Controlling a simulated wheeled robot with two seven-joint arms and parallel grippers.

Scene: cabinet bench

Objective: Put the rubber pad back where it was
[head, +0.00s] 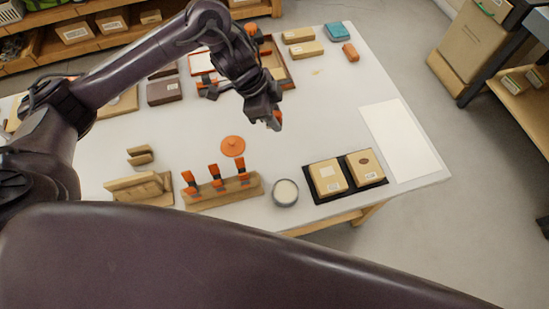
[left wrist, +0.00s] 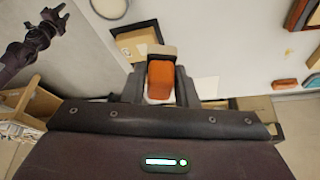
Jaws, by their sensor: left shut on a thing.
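My left gripper (head: 276,122) is above the white table, right of its middle in the head view. In the left wrist view it is shut on an orange block with a grey-brown end (left wrist: 160,80). Only a small orange bit of that block shows in the head view. I cannot tell from its look alone whether it is the rubber pad. What seems to be my right gripper (left wrist: 57,14) shows small at the upper left of the left wrist view; its jaws are too small to read.
A wooden rack (head: 222,194) holds orange-handled things. Beside it are a round bowl (head: 285,193) and a black tray (head: 312,196) with two boxes. An orange disc (head: 232,146) lies behind. A white sheet (head: 400,140) lies clear at right. Teal (head: 337,32) and orange (head: 351,52) blocks lie at the back.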

